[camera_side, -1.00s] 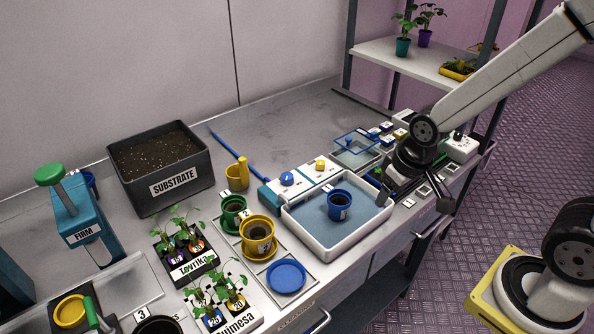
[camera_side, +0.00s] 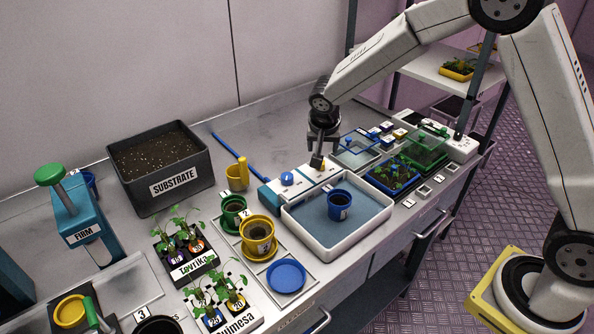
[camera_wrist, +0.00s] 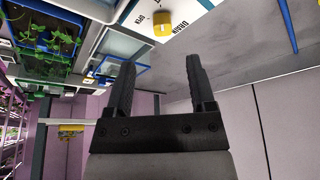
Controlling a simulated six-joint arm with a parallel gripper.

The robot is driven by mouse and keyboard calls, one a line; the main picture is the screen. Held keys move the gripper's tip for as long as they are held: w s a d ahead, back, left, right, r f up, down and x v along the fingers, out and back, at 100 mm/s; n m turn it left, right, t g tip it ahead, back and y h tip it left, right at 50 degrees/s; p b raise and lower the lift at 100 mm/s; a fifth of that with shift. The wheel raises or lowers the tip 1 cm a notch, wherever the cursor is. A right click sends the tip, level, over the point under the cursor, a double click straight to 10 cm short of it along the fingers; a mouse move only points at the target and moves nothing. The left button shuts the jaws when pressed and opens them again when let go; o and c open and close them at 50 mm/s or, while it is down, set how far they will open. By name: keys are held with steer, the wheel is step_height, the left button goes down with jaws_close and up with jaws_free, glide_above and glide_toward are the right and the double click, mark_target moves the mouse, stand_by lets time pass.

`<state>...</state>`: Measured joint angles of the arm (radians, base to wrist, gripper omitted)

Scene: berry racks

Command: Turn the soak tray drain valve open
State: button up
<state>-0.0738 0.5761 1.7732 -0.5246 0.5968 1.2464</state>
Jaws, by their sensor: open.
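The yellow drain valve knob (camera_wrist: 162,24) shows near the top of the wrist view, on a white panel with printed lettering that seems to include OPEN. It lies beyond my fingertips, roughly in line with the gap between them. My gripper (camera_wrist: 157,62) is open and empty. In the side view my gripper (camera_side: 317,161) points down over the white panel and mostly hides the yellow knob; whether it touches the knob is unclear. The white soak tray (camera_side: 345,253) lies just in front, holding blue water and a blue pot (camera_side: 339,204).
A blue knob (camera_side: 287,178) stands on the panel just left of my gripper. A yellow cup (camera_side: 237,177) and a blue rod (camera_side: 228,146) are further left. A blue tray of seedlings (camera_side: 393,176) is right of the soak tray.

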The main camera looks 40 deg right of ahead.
steer(key=shift+w, duration=0.3)
steer(key=shift+f, duration=0.1)
steer(key=shift+x, duration=3.85)
jaws_close()
